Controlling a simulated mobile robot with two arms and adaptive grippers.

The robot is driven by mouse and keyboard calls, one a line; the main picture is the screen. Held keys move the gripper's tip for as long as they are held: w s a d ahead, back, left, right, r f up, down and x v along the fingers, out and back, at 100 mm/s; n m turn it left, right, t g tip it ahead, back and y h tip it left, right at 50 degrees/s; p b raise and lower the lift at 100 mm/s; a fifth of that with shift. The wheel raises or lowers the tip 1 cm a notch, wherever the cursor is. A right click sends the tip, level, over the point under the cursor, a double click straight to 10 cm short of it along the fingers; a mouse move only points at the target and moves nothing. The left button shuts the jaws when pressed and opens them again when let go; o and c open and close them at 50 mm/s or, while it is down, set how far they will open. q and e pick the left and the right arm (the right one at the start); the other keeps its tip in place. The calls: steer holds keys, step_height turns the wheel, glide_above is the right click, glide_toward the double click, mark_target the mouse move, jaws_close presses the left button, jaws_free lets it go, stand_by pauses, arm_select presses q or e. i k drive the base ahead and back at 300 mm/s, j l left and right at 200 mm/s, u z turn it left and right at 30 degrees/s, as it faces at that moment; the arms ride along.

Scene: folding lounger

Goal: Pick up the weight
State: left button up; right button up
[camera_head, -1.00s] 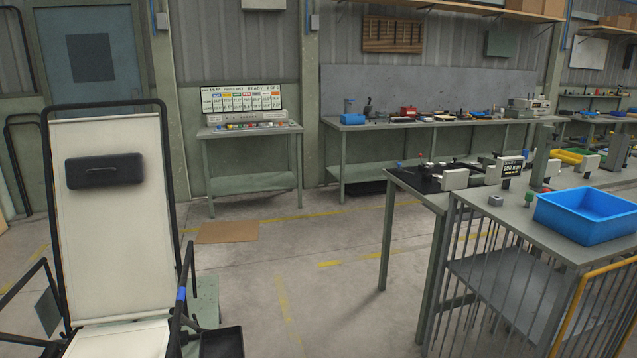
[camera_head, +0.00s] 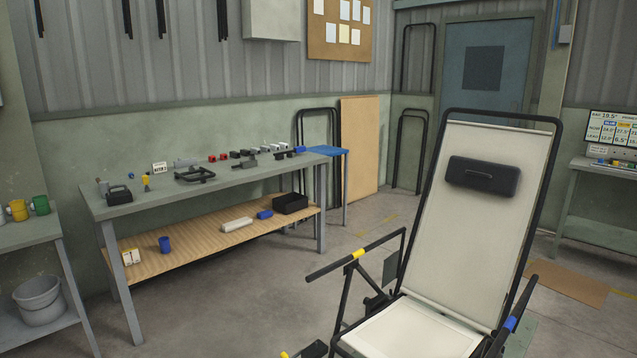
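I cannot pick out the weight with certainty. A small dark block with a handle-like top (camera_head: 119,195) stands on the left end of the long grey workbench (camera_head: 225,183); it may be the weight, but it is too small to tell. The folding lounger (camera_head: 478,240) stands at the right with a cream back and seat, a black frame and a dark headrest pad (camera_head: 482,177). Its armrests carry a yellow band on the left and a blue band on the right. Neither of my grippers is in view.
The bench's wooden lower shelf (camera_head: 200,245) holds a blue cup (camera_head: 164,244) and a black bin (camera_head: 290,203). A side table (camera_head: 30,232) with coloured cups and a grey bucket (camera_head: 40,300) stands at far left. Open floor lies between bench and lounger.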

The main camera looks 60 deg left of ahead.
mark_target(117, 198)
steer(key=u, duration=3.15)
steer(key=i+u, duration=0.1)
steer(key=i, duration=2.3)
